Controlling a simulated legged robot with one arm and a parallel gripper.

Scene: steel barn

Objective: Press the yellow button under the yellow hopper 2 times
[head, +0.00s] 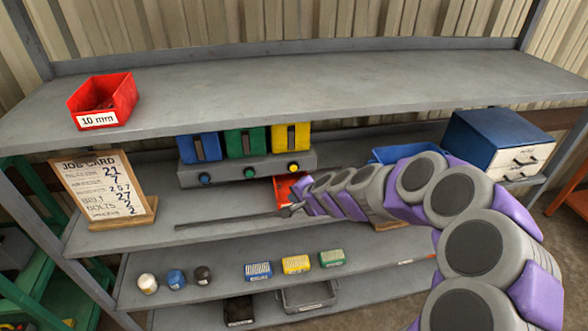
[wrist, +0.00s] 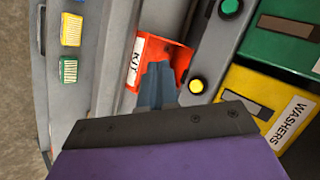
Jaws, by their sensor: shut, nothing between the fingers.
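The yellow hopper (head: 291,136) stands at the right end of a row of hoppers on a grey panel. The yellow button (head: 293,167) is on the panel front below it. In the wrist view the yellow hopper (wrist: 262,82) carries a "WASHERS" label, and the yellow button (wrist: 197,86) lies beside it in the rotated picture. My gripper (head: 290,209) is shut and empty, in front of and below the panel in the head view. Its fingertips show in the wrist view (wrist: 157,72) to the left of the yellow button, apart from it in the picture.
Blue (head: 199,146) and green (head: 246,141) hoppers have their own buttons. A red "KIT" bin (wrist: 150,58) sits close behind my fingertips. A thin dark rod (head: 225,219) extends left near my gripper. The upper shelf (head: 300,85) overhangs. A drawer box (head: 495,140) stands right.

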